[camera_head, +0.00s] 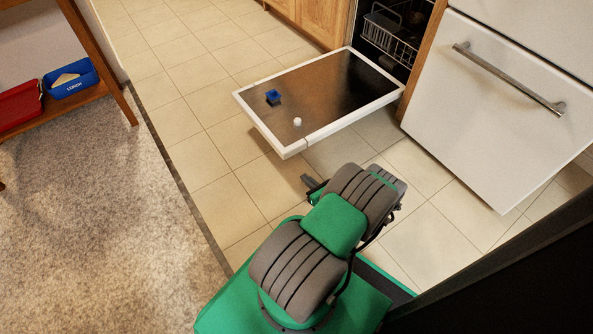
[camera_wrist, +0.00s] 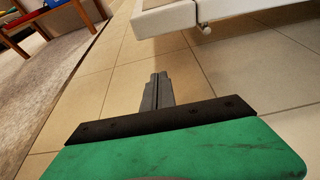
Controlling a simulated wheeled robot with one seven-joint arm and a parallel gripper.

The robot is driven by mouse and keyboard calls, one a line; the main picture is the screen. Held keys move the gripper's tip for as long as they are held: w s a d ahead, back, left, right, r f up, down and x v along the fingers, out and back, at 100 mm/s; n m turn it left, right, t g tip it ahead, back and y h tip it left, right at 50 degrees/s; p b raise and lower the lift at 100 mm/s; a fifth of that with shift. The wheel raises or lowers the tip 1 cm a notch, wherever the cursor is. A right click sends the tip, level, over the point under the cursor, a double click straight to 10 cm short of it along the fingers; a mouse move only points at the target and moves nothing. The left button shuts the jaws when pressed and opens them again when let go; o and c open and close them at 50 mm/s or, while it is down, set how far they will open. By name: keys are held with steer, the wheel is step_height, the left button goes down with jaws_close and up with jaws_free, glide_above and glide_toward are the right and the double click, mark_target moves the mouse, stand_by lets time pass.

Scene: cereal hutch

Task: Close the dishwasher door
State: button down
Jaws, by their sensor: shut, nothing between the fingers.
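The dishwasher door (camera_head: 335,88) hangs fully open and lies about level in front of the dishwasher (camera_head: 397,35). A small blue block (camera_head: 273,97) and a small white knob-like piece (camera_head: 297,121) are on its inner face. The door's edge also shows at the top of the wrist view (camera_wrist: 190,17). My gripper (camera_head: 308,183) is just in front of the door's near edge, apart from it and seemingly lower. In the wrist view my gripper (camera_wrist: 158,80) has its two fingers together with nothing between them, pointing over the floor tiles toward the left of the door edge.
A white drawer front with a metal handle (camera_head: 508,78) stands right of the dishwasher. A wooden shelf with a red bin (camera_head: 20,104) and a blue lunch box (camera_head: 72,80) is at the left, by the grey carpet (camera_head: 100,200). Tiled floor (camera_head: 190,90) left of the door is clear.

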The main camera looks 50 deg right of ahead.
steer(key=b+x, duration=0.3)
steer(key=x, duration=0.5)
steer(key=shift+w+f, duration=0.2)
steer(key=shift+f, duration=0.05)
steer(key=shift+w+d+b, duration=0.25)
steer(key=shift+w+b, duration=0.15)
steer(key=shift+w, duration=0.35)
steer(key=shift+s+r, duration=0.2)
steer(key=shift+r, duration=1.85)
